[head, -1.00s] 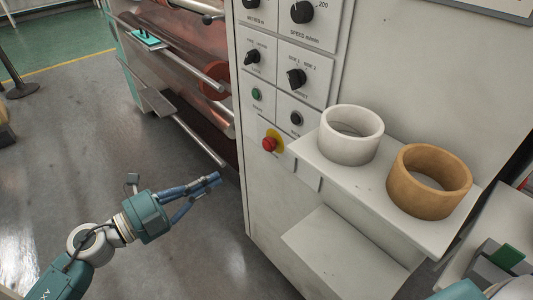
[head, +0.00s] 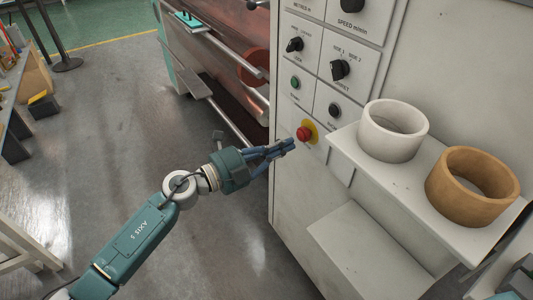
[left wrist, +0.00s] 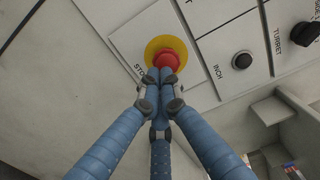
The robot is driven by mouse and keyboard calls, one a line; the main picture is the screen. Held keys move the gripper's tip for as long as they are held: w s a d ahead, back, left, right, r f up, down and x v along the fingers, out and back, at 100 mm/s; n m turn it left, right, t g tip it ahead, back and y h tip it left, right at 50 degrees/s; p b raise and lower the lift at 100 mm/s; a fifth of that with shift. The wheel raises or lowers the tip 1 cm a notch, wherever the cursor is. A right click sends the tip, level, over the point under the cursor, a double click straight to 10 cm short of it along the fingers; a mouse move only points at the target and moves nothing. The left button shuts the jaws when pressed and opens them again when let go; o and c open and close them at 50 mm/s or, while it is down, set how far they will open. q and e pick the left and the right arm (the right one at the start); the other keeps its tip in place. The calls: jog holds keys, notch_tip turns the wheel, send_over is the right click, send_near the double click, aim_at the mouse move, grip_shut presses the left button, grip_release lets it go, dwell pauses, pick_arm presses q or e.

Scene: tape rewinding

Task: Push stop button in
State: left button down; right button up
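The red stop button (head: 304,133) sits on a yellow disc on the machine's control panel, left of the shelf. My right gripper is not clearly in view.
A white roll (head: 393,131) and a brown roll (head: 470,187) stand on the shelf (head: 350,150) right of the button. A black inch button (left wrist: 242,60) and several knobs are close by. Metal bars (head: 225,110) of the machine lie left of the panel.

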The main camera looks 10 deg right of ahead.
aim_at(299, 138)
pick_arm(q)
jog(key=shift+w+d, duration=0.25)
jog(key=shift+d, duration=0.45)
pick_arm(e)
jog(key=shift+r, duration=0.35)
pick_arm(q)
jog(key=shift+d, duration=0.1)
jog(key=shift+w+d+r, duration=0.25)
jog(key=shift+d, duration=0.35)
pick_arm(e)
jog(key=shift+s+a+f, duration=0.1)
jog(key=shift+s+f, duration=0.3)
jog(key=shift+f, duration=0.15)
pick_arm(q)
jog(key=shift+r, duration=0.1)
